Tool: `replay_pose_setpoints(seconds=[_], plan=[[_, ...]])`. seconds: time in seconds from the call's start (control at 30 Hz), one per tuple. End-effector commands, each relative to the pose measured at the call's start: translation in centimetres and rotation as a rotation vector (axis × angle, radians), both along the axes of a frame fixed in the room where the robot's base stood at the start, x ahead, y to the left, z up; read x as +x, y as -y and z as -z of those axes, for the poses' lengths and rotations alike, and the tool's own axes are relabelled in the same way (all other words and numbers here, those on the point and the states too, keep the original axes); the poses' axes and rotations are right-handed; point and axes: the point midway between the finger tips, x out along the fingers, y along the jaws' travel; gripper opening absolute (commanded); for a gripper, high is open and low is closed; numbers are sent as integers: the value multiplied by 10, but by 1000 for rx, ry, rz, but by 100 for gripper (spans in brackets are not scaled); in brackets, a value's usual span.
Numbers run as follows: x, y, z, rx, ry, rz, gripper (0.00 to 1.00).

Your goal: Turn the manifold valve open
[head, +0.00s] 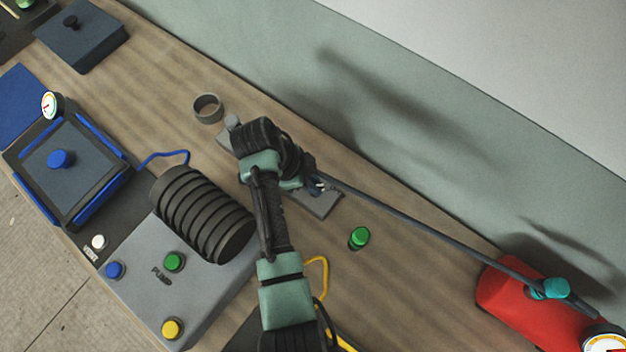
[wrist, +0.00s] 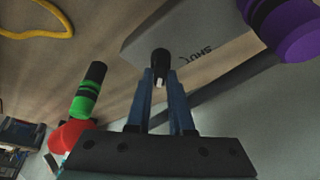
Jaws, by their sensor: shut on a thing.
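The manifold valve shows in the wrist view as a grey block (wrist: 135,42) with the dark word "SHUT" on it. A small black handle (wrist: 160,57) stands out from it, left of the word. My gripper (wrist: 161,82) has its two blue fingers closed around the end of this handle. In the head view my gripper (head: 317,184) is over the grey block (head: 322,207), and my arm hides much of the block and the handle. I cannot tell the handle's angle exactly.
A green capped fitting (head: 359,238) stands right of the block. A purple banded fitting (wrist: 287,27) is close in the wrist view. A red tank (head: 500,298) lies at right, with a dark hose (head: 430,227) running toward it. A ribbed black cylinder (head: 203,213) and grey ring (head: 208,107) are left.

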Motion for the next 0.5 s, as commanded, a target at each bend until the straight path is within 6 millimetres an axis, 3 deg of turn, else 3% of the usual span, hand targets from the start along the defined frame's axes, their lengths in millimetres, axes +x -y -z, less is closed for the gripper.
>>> replay_pose_setpoints(seconds=[0.3, 0.33, 0.47, 0.5], plan=[[-3, 0, 4, 4, -9, 3, 0], [-3, 0, 4, 4, -9, 3, 25], [-3, 0, 4, 3, -10, 3, 49], [-4, 0, 4, 3, -10, 3, 50]])
